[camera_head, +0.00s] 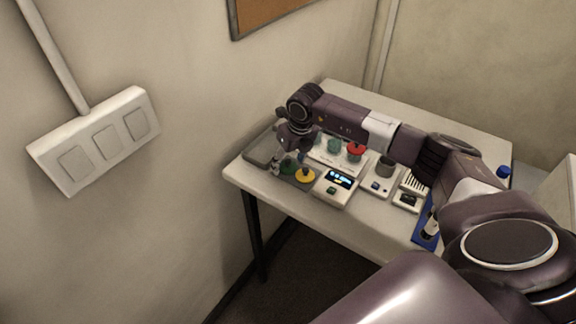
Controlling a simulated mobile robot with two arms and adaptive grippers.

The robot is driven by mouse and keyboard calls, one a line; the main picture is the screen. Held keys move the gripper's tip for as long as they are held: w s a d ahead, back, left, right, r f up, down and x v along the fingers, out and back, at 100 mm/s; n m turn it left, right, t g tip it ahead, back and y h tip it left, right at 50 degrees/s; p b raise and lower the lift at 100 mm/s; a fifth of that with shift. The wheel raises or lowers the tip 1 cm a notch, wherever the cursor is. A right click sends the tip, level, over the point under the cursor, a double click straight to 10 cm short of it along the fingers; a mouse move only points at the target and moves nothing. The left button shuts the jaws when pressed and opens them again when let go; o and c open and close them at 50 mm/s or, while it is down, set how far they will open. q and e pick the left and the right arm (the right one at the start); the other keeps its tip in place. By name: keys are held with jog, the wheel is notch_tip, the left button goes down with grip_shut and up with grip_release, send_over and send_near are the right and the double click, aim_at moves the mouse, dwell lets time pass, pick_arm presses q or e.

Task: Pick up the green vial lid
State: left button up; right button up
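A dark green round lid (289,167) sits near the left end of the table, beside a yellow round lid (305,175). A second, paler green piece (334,145) stands farther back on a white device, next to a red one (355,150). I cannot tell for certain which green piece is the vial lid. My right arm reaches across the table from the right. My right gripper (277,166) points down just left of the dark green lid. Its fingers are small and dark, so their opening and any contact are unclear. My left gripper is out of view.
A grey tray (259,151) lies at the table's left end. A device with a lit display (339,181) stands in front, with more small devices to its right. A blue rack (426,231) and a blue cap (503,171) are farther right. The wall is close on the left.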

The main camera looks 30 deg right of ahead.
jog(key=c, duration=0.7)
jog(key=shift+r, duration=0.15)
jog(key=shift+c, duration=0.2)
